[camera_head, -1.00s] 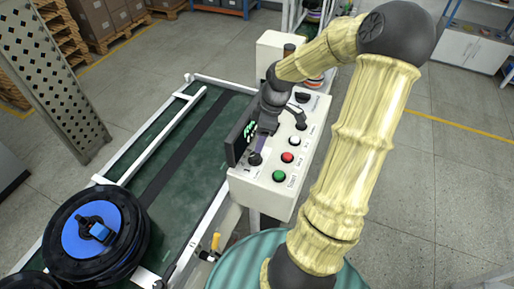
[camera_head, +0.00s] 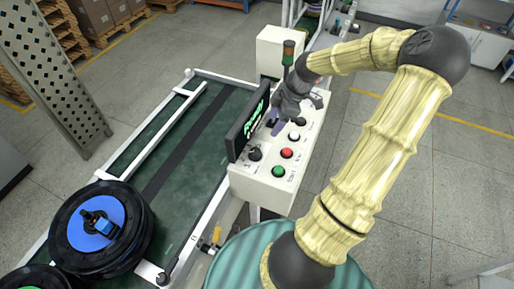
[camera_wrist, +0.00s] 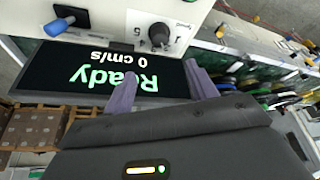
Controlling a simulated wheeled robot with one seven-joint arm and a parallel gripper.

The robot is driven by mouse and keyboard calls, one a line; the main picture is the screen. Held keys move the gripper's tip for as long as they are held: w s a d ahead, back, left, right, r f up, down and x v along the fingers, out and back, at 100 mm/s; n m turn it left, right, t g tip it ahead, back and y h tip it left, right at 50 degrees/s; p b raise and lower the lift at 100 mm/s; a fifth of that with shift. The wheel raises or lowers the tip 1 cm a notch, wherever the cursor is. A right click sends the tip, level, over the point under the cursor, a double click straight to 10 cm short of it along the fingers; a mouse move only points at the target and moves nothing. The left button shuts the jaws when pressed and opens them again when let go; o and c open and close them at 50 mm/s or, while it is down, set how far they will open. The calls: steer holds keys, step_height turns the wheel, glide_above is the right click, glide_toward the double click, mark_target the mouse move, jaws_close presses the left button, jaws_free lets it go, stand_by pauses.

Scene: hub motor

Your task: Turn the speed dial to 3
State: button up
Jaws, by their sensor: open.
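The speed dial (camera_head: 255,153) is a dark knob at the near end of the white control box (camera_head: 262,188). In the wrist view my gripper (camera_wrist: 160,88) shows two purple fingers, spread and empty, in front of the display. The fingers look apart from the dial.
The display (camera_wrist: 100,72) reads "Ready" and "0 cm/s". A blue-tipped lever (camera_wrist: 58,27) is beside the dial. Green (camera_head: 278,171), red (camera_head: 287,153) and white (camera_head: 294,136) buttons line the box.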

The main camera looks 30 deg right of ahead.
mark_target(255, 151)
steer(key=p+x, duration=0.1)
steer(key=x, duration=1.3)
steer(key=shift+a+f, duration=0.2)
steer(key=shift+f, duration=0.15)
steer(key=c, duration=1)
steer(key=shift+m, duration=0.5)
steer(key=m+t+b, duration=0.1)
steer(key=m, duration=0.2)
steer(key=shift+a+h+b, duration=0.1)
steer(key=shift+h+b, duration=0.2)
steer(key=shift+h, duration=0.1)
steer(key=shift+m+t+h+b, duration=0.6)
steer(key=shift+m+b, duration=0.25)
steer(key=shift+m, duration=1.15)
